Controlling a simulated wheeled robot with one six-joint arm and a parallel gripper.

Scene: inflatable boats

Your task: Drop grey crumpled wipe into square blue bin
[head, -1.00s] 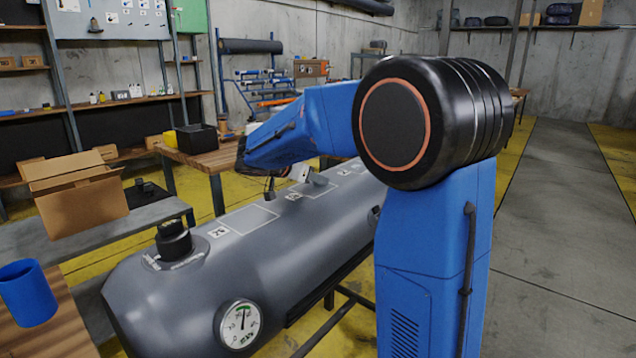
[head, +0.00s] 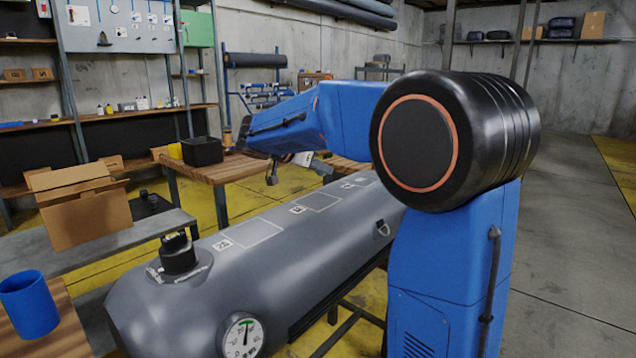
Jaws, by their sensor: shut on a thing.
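My gripper (head: 298,162) is past the far end of my blue forearm, small and partly hidden behind it. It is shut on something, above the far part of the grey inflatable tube. What it grips is not clearly visible; a small grey shape at the gripper may be the crumpled wipe or part of the gripper. No wipe shows lying on the tube. A blue open-topped container (head: 28,308) stands on a wooden top at the lower left, far from my gripper. Its rim looks round. I see no clearly square blue bin.
The grey tube (head: 200,300) with a black valve (head: 178,254) and a pressure gauge (head: 242,336) fills the lower middle. A cardboard box (head: 85,208) stands on a grey bench at left. A black bin (head: 203,152) stands on a wooden table. The floor at right is clear.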

